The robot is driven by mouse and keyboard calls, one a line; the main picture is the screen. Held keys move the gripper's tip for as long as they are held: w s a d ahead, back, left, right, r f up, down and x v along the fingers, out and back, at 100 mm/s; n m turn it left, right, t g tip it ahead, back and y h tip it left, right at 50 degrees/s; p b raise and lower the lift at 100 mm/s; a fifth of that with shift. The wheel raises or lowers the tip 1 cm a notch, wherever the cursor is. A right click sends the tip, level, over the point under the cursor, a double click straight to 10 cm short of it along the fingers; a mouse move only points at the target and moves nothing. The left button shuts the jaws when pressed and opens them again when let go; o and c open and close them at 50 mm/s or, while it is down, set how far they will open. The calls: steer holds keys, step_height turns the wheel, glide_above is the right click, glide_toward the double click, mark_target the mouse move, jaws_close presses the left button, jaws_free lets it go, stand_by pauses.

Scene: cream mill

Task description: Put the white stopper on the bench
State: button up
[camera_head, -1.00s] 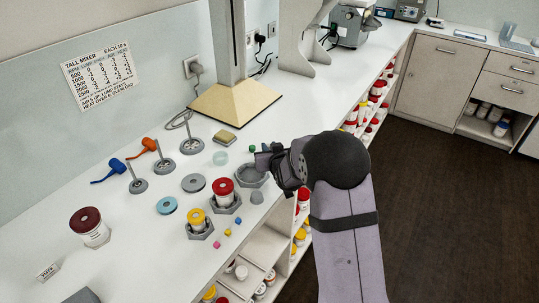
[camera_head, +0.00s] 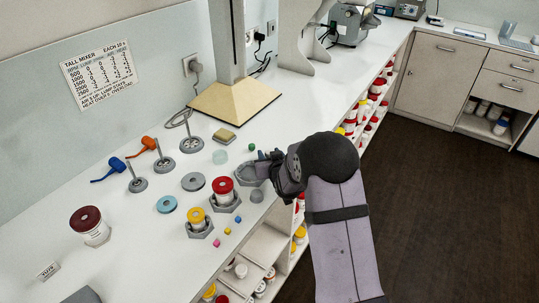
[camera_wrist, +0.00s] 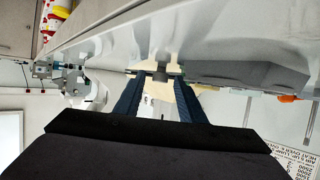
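I cannot pick out a white stopper for certain in either view. A small grey tapered piece (camera_head: 257,196) stands on the white bench (camera_head: 300,113) in front of the grey octagonal tray (camera_head: 246,180). My gripper (camera_head: 262,156) is low at the tray's far right edge, and my wrist hides part of that area. In the wrist view the two dark blue fingers (camera_wrist: 160,78) stand apart with a gap between them. A small grey shape (camera_wrist: 160,73) shows between the tips; I cannot tell whether it is near or held.
A red-lidded jar (camera_head: 224,191) and a yellow-lidded jar (camera_head: 197,218) stand in grey holders left of the tray. A pale disc (camera_head: 220,157), a sponge (camera_head: 224,135) and a small green cube (camera_head: 252,147) lie behind.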

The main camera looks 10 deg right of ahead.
steer(key=shift+r, duration=0.25)
steer(key=b+v, duration=0.1)
steer(key=v, duration=1.1)
steer(key=shift+b, duration=0.4)
steer(key=s+f+g+p, duration=0.2)
steer(key=s+g, duration=0.4)
steer(key=s, duration=0.9)
steer(key=s+a+f+g+p, duration=0.1)
steer(key=s+g, duration=0.6)
steer(key=s, duration=0.9)
steer(key=shift+f+g+p, duration=0.3)
steer(key=shift+f+p, duration=0.1)
steer(key=shift+f, duration=0.3)
